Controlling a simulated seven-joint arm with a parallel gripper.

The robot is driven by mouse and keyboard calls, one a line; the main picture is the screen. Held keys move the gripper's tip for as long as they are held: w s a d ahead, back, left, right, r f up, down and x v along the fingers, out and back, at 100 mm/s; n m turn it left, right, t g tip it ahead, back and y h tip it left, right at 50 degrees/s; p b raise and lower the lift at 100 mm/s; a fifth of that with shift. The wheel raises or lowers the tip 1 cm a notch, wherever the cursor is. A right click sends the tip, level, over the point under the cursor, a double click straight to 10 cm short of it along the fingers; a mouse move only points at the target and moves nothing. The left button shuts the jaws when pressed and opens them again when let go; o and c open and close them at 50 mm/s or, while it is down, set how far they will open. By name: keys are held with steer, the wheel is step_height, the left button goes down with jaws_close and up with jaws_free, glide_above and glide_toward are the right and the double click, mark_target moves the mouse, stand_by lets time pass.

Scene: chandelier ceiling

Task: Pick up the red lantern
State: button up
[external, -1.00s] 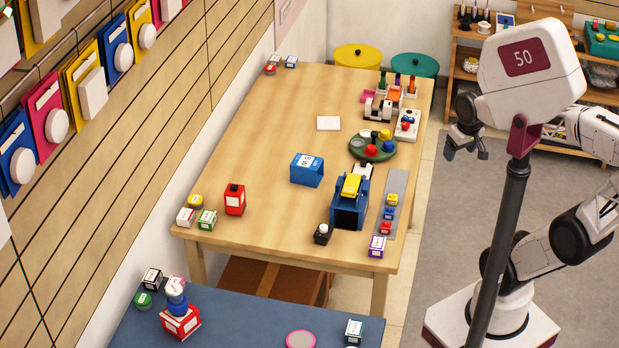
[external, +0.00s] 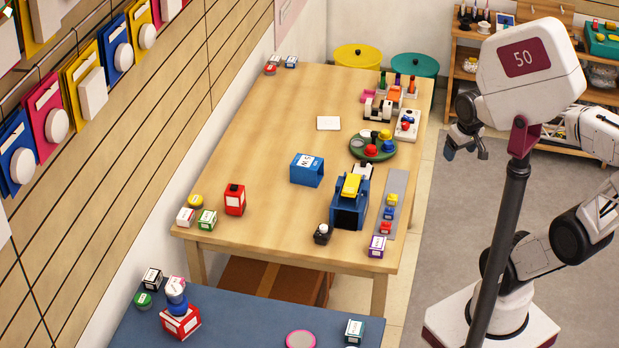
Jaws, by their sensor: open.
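A small upright red block with a white front panel and a dark knob on top (external: 235,200) stands near the left front of the wooden table (external: 255,140); it looks like the red lantern. My gripper (external: 466,153) is open and empty. It hangs in the air past the right edge of the table, far from the red lantern. Part of my arm is hidden behind the white sign on its post.
Small yellow, white and green pieces stand just left of the lantern. A blue box (external: 307,170) and a larger blue machine (external: 349,205) stand to its right. The sign (external: 530,72) on a black post stands in front of my arm. The table's middle left is clear.

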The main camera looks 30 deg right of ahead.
mark_target(243, 191)
steer(key=shift+o, duration=1.2)
steer(key=w+a+f+n+t+y, duration=0.15)
steer(key=w+a, duration=0.35)
steer(key=w, duration=0.5)
steer(key=w+a+f+n+t, duration=0.1)
steer(key=w+a+f+t, duration=0.3)
steer(key=w, duration=0.6)
steer(key=w+a+f+n+y, duration=0.1)
steer(key=w+a+n, duration=0.1)
steer(key=w+a, duration=0.65)
steer(key=w+a+f+n+y, duration=0.1)
steer(key=w+a+f+y, duration=0.1)
steer(key=a+f, duration=0.3)
steer(key=w+a+f+n+y, duration=0.2)
steer(key=w+a+f, duration=0.3)
steer(key=a, duration=0.8)
steer(key=w+a+f+n+t+y, duration=0.1)
steer(key=w+a+f+n+y, duration=0.1)
steer(key=a+f, duration=0.4)
steer(key=shift+w+a+f+y, duration=0.1)
steer(key=shift+w+a+y, duration=0.45)
steer(key=shift+a, duration=0.45)
steer(key=shift+w+a+f+y, duration=0.1)
steer(key=shift+w+a+y, duration=0.2)
steer(key=shift+w+a, duration=0.5)
